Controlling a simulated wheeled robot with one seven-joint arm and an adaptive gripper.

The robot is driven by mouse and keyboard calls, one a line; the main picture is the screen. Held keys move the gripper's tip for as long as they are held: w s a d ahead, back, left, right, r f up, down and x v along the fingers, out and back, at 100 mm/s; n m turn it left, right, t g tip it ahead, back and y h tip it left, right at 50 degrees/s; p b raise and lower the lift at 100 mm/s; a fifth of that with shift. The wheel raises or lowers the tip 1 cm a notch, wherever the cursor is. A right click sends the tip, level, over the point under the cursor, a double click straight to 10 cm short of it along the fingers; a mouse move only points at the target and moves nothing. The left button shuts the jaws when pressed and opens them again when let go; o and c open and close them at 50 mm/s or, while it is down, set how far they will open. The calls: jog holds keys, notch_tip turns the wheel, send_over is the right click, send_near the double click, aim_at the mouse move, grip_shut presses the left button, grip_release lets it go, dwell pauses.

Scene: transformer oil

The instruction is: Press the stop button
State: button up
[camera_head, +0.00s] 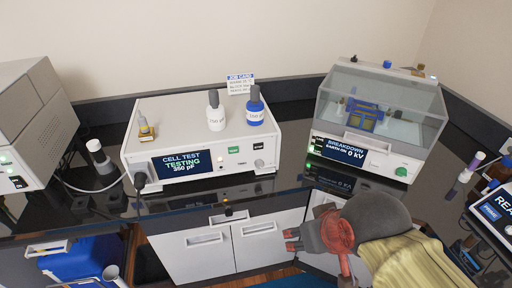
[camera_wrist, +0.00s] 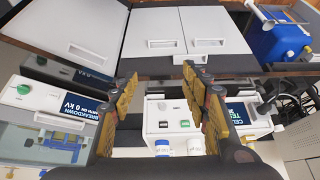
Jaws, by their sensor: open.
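The cell test unit (camera_head: 180,118) is a white box on the dark bench, and its screen reads "CELL TEST TESTING 350 pF". Its front has a green button (camera_head: 233,150) and a dark button (camera_head: 257,144) to its right; I cannot read which is stop. In the wrist view, the picture is inverted, with the green button (camera_wrist: 184,123) right of the dark one (camera_wrist: 163,124). My gripper (camera_head: 290,239) is open and empty, in front of the bench edge and apart from the unit. Its spread fingers (camera_wrist: 159,78) frame the unit's front in the wrist view.
Two bottles, white-labelled (camera_head: 215,117) and blue (camera_head: 255,112), stand on the unit. The breakdown tester (camera_head: 375,130) with a clear cover stands to the right. A grey-white instrument (camera_head: 35,120) is at left, with a stirrer-like bottle (camera_head: 99,157) and cable beside it. White cabinets (camera_head: 205,255) lie below.

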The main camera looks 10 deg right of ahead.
jog(key=c, duration=0.3)
dwell(0.4)
